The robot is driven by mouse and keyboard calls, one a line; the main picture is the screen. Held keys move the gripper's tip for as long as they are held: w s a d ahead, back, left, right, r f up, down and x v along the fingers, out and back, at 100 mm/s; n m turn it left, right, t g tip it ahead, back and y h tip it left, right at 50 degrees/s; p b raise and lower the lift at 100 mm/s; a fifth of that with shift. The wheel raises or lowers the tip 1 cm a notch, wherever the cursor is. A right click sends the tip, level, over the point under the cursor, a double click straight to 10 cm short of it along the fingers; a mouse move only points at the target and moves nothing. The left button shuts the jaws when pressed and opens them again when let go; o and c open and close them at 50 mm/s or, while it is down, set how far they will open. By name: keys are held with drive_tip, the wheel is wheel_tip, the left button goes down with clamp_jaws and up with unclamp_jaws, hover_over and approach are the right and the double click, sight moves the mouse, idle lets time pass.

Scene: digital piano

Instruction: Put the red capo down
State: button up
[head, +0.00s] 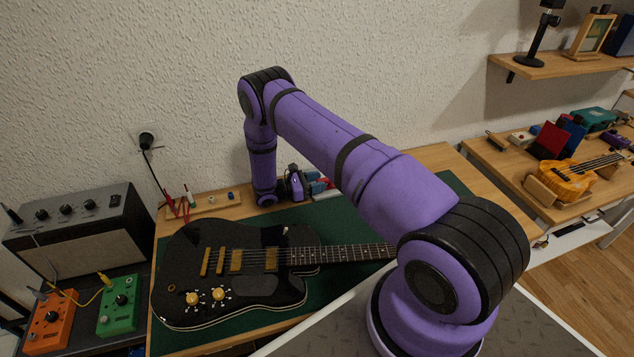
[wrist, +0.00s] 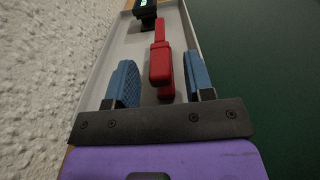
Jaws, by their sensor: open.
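The red capo (wrist: 161,66) lies in a grey tray (wrist: 127,52) in the wrist view. My gripper (wrist: 162,85) is open, with one blue-padded finger on each side of the capo's near end and a gap showing on both sides. In the head view my gripper (head: 296,186) is at the back edge of the bench, near the wall. A bit of red (head: 318,186) shows just right of it there, too small to tell apart. The capo's underside is hidden.
A black device with a green display (wrist: 146,4) sits at the tray's far end. A black electric guitar (head: 235,270) lies on a green mat (head: 337,222) in front. A wooden tray (head: 213,204) with small items stands left of my gripper. The wall is close behind.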

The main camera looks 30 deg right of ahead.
drive_tip(key=shift+s, duration=0.1)
drive_tip(key=v, duration=1.1)
drive_tip(key=shift+a+r, duration=0.2)
drive_tip(key=shift+a, duration=0.15)
drive_tip(key=shift+w+a+r, duration=0.1)
drive_tip(key=shift+w+r, duration=0.05)
drive_tip(key=shift+w, duration=0.15)
drive_tip(key=s+r+m+y, duration=0.3)
drive_tip(key=r, duration=0.9)
drive_tip(key=s+r+m+y, duration=0.2)
drive_tip(key=r+y, duration=0.2)
drive_tip(key=r, duration=0.9)
drive_tip(key=s+r+m+y, duration=0.3)
drive_tip(key=r, duration=0.9)
drive_tip(key=s+a+r+m+t+y, duration=0.1)
drive_tip(key=s+r, duration=0.4)
drive_tip(key=s, duration=0.5)
drive_tip(key=s+a+r+m+t+y, duration=0.1)
drive_tip(key=s+r+m+t+y, duration=0.2)
drive_tip(key=s, duration=0.7)
drive_tip(key=s+a+r+m+t+y, duration=0.1)
drive_tip(key=s+r+m+t+y, duration=0.1)
drive_tip(key=s+r+t, duration=0.4)
drive_tip(key=s+r+y, duration=0.1)
drive_tip(key=s, duration=0.2)
drive_tip(key=shift+s+a+m, duration=0.3)
drive_tip(key=shift+s+a, duration=0.1)
